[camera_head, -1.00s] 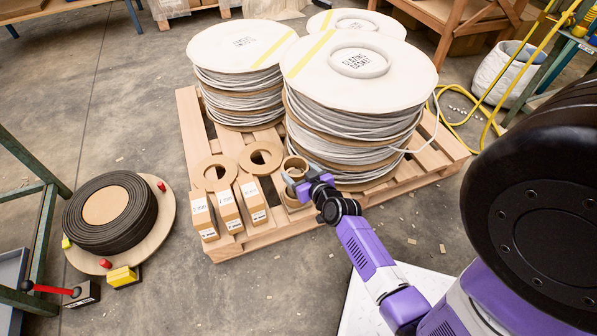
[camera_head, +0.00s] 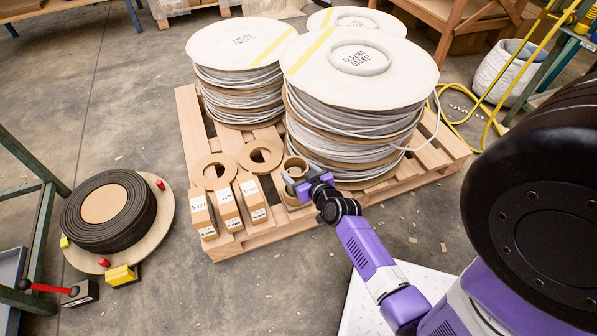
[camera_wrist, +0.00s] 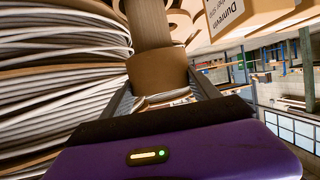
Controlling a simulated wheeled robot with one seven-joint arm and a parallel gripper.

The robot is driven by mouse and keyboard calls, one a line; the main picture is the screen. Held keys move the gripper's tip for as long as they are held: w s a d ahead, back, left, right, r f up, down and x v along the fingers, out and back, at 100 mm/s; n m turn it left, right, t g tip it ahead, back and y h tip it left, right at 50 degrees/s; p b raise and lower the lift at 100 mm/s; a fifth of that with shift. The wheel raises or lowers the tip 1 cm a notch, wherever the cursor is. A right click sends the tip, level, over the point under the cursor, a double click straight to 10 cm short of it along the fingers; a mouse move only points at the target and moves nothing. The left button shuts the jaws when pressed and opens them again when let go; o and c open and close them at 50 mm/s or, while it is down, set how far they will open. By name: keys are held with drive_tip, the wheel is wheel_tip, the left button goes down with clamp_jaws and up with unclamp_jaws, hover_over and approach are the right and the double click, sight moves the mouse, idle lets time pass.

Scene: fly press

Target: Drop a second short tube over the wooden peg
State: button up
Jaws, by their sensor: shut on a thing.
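My gripper (camera_head: 292,181) is at the front of the pallet and is shut on a short brown cardboard tube (camera_head: 295,164). In the wrist view the tube (camera_wrist: 158,73) sits between the two fingers. A narrower brown cylinder (camera_wrist: 148,22) shows directly above it in that picture; I cannot tell whether it is the wooden peg. In the head view another short round tan piece (camera_head: 291,201) shows just below my gripper, partly hidden by it. The peg cannot be made out in the head view, so I cannot tell whether the tube is around it.
Tall reels of white cord (camera_head: 355,110) stand close behind my gripper. Two flat tan rings (camera_head: 214,184) and several labelled boxes (camera_head: 228,209) are to its left on the wooden pallet (camera_head: 222,250).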

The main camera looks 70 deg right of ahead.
drive_tip(key=shift+f+b, duration=0.4)
drive_tip(key=shift+f, duration=0.05)
idle(0.5)
idle(0.3)
drive_tip(key=o, duration=1.4)
drive_tip(key=shift+o, duration=0.6)
drive_tip(key=shift+r+p, duration=3.85)
drive_tip(key=shift+r, duration=0.2)
